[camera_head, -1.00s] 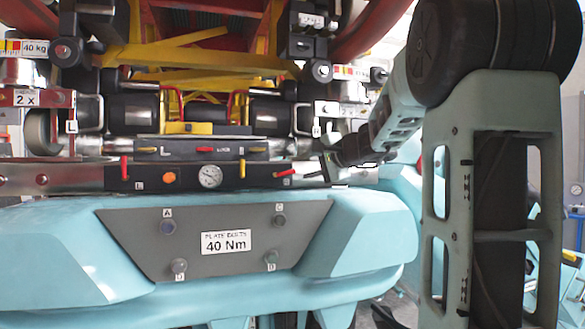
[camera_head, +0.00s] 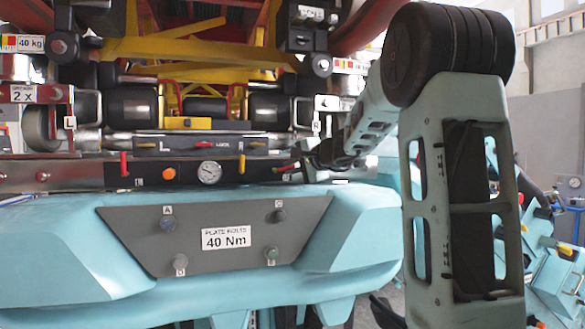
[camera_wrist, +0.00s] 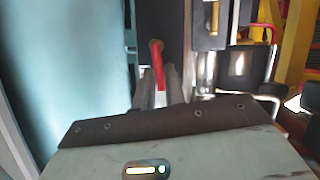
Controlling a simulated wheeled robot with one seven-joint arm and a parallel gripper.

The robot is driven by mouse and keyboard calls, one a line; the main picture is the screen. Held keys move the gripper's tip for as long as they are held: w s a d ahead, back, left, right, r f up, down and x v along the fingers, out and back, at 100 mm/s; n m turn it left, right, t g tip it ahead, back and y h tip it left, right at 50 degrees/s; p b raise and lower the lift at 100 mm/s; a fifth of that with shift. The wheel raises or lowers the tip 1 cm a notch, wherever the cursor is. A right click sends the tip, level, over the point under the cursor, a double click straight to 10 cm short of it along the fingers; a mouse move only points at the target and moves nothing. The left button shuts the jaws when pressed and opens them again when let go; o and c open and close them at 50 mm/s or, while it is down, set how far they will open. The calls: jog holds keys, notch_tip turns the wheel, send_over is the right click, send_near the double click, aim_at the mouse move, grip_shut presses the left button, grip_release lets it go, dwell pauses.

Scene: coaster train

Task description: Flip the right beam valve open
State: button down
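The right beam valve is a red lever (camera_head: 285,168) at the right end of the black panel (camera_head: 140,184); my gripper partly hides it in the head view. My gripper (camera_head: 298,166) is at that end of the panel. In the wrist view its two grey fingers (camera_wrist: 161,92) stand apart, one on each side of the lever's free end. I see a narrow gap between them; contact with the lever cannot be made out.
Another red lever (camera_head: 124,163) stands upright at the panel's left. An orange button (camera_head: 169,173), a gauge (camera_head: 209,172) and a yellow lever (camera_head: 241,165) sit between. The teal body (camera_head: 330,255) juts out below.

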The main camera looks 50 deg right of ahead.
jog(key=shift+f+b, duration=0.4)
jog(key=shift+b, duration=0.6)
jog(key=shift+m+t+b, duration=0.3)
jog(key=shift+m+b, duration=0.1)
jog(key=shift+b, duration=0.2)
jog(key=shift+r, duration=0.15)
jog(key=c, duration=1.5)
grip_release()
jog(key=shift+o, duration=0.2)
jog(key=shift+s, duration=0.1)
jog(key=b+v, duration=0.4)
jog(key=v, duration=1.3)
jog(key=shift+s+d, duration=0.2)
jog(key=shift+d, duration=0.05)
